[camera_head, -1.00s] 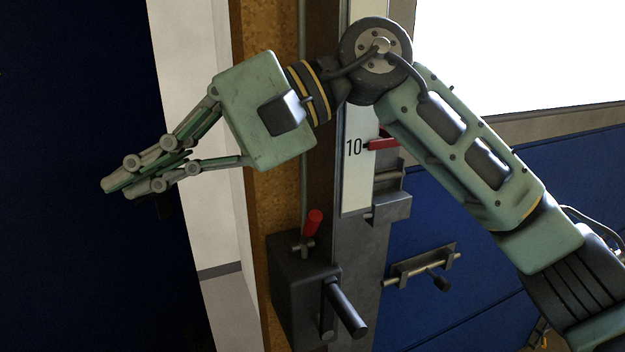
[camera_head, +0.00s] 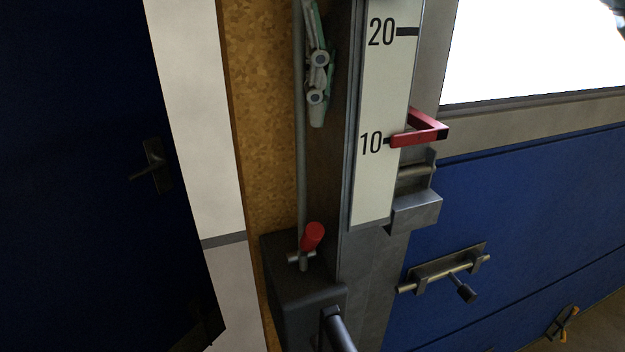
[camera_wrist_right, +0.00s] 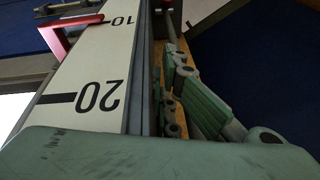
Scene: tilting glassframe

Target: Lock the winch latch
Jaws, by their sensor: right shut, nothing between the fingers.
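The winch is a dark grey box (camera_head: 292,296) low on the frame post, with a black crank handle (camera_head: 340,333). The winch latch (camera_head: 312,236), a short red-gripped lever on a small metal pivot, stands slightly tilted on top of the box. My right gripper (camera_head: 317,115) points down from the top of the head view, above the latch and clear of it. Its fingers are shut and empty. In the right wrist view the gripper (camera_wrist_right: 180,92) shows beside the scale, its fingers pointing towards the winch end. My left gripper is not in view.
A white scale (camera_head: 378,180) marked 10 and 20 runs up the post, with a red pointer bracket (camera_head: 425,133) near 10. A thin rod (camera_head: 300,180) runs up from the winch. A sliding bolt (camera_head: 448,268) sits on the blue panel. A dark blue door with a handle (camera_head: 153,168) is at left.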

